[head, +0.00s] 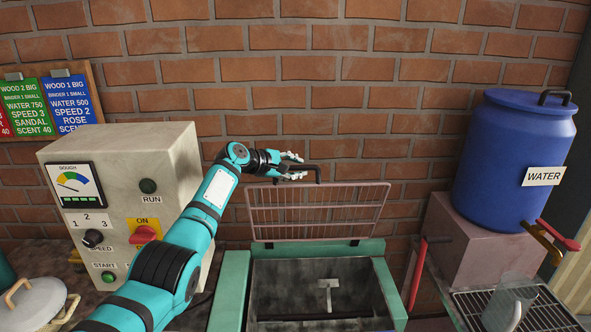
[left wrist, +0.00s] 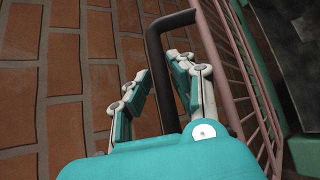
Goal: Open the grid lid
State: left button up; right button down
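The pink grid lid (head: 275,215) stands raised, nearly upright, at the back of the green-framed trough (head: 235,285), whose inside is exposed. A black handle (head: 318,172) sits on the lid's top edge. My left gripper (head: 297,166) is at that handle. In the left wrist view the handle (left wrist: 153,50) passes between the spread fingers of the left gripper (left wrist: 158,78), which are apart, with no clear grip on it. The lid's bars (left wrist: 222,75) run just right of the fingers. My right gripper is not in view.
A control box (head: 120,190) with dials and switches stands left of the trough. A blue water barrel (head: 515,150) on a block, a red-handled tap (head: 555,237) and a clear jug (head: 508,302) on a rack are at the right. The brick wall (head: 330,95) is close behind the lid.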

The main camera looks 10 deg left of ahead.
pick_arm(q)
jog(key=shift+s+d, duration=0.1)
jog(key=shift+s, duration=0.05)
jog(key=shift+s+a, duration=0.2)
jog(key=shift+a, duration=0.1)
jog(key=v, duration=1.1)
jog(key=shift+s+r, duration=0.25)
jog(key=shift+f, duration=0.15)
